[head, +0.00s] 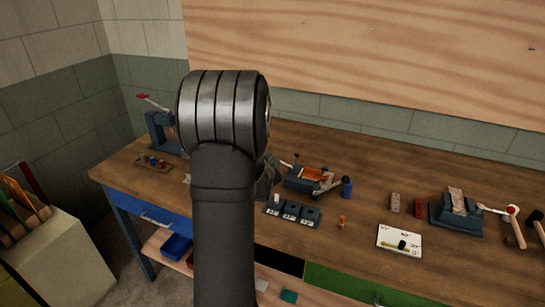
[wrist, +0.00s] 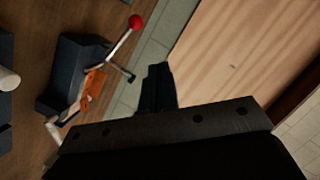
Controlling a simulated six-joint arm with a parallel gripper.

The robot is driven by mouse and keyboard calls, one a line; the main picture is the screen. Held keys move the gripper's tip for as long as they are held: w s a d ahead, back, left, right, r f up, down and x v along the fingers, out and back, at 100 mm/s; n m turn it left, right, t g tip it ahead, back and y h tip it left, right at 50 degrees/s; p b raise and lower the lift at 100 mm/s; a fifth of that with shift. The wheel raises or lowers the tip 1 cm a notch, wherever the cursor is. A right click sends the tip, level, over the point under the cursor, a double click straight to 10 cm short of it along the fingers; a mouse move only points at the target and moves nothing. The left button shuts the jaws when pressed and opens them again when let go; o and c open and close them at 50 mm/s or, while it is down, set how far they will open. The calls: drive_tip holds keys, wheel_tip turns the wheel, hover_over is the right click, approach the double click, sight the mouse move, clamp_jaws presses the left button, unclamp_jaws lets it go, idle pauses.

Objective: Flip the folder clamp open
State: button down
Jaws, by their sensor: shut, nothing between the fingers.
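A dark blue-grey bench device with an orange sheet, which looks like the folder (head: 308,178), stands on the workbench just right of my arm in the head view. In the wrist view a dark device (wrist: 70,75) with an orange sheet is at the left. A lever with a red ball (wrist: 135,21) sticks out from it; I take this for the clamp lever, but cannot tell its position for certain. My gripper (wrist: 158,75) is shut and empty, to the right of the device and apart from the lever. My arm mostly hides the gripper in the head view.
The workbench (head: 370,185) also holds a black block tray (head: 290,211), a blue cup (head: 347,187), a white panel (head: 399,241) and another device with a lever (head: 457,212). A press-like tool (head: 160,130) stands at the left. A wooden board (head: 380,50) covers the wall behind.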

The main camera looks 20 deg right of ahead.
drive_tip(key=shift+v, duration=1.9)
drive_tip(key=shift+w+a+r, duration=0.1)
drive_tip(key=shift+w+r, duration=0.05)
drive_tip(key=shift+w, duration=0.05)
drive_tip(key=s+d+f+x, duration=0.1)
drive_tip(key=x, duration=0.9)
drive_tip(key=shift+s+d+r+m+t, duration=0.15)
drive_tip(key=shift+s+d+m+t, duration=0.3)
drive_tip(key=shift+d+m, duration=0.45)
drive_tip(key=shift+s+d+r+m+t, duration=0.2)
drive_tip(key=shift+s+d+m+t, duration=0.2)
drive_tip(key=shift+d+m, duration=0.45)
drive_tip(key=shift+s+d+r+m+t, duration=0.15)
drive_tip(key=shift+s+d+m+t, duration=0.35)
drive_tip(key=shift+m, duration=0.55)
drive_tip(key=shift+d, duration=0.2)
drive_tip(key=shift+w+g, duration=0.1)
drive_tip(key=shift+g, duration=0.15)
